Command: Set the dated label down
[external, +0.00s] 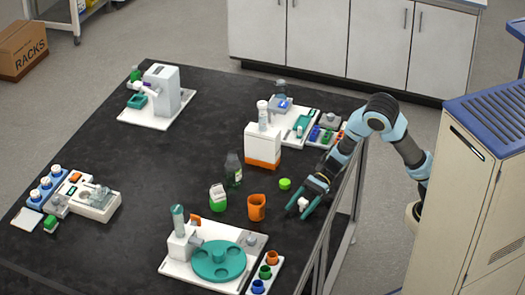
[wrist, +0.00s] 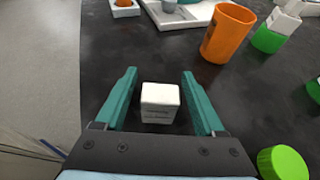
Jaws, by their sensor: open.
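A small white block with dark printed lines on its front, which looks like the dated label (wrist: 160,102), stands on the black table between the two teal fingers of my gripper (wrist: 160,92). Gaps show between the block and both fingers, and my gripper is open. In the external view the white block (external: 303,203) is near the table's right edge, between the fingertips of my gripper (external: 304,207). Its printing is too small to read.
An orange cup (external: 257,207) stands just left of my gripper. A green cap (external: 285,184) lies close by. A green-and-white bottle (external: 218,198) and a dark bottle (external: 233,170) stand further left. A white station with a teal turntable (external: 219,261) is at the front.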

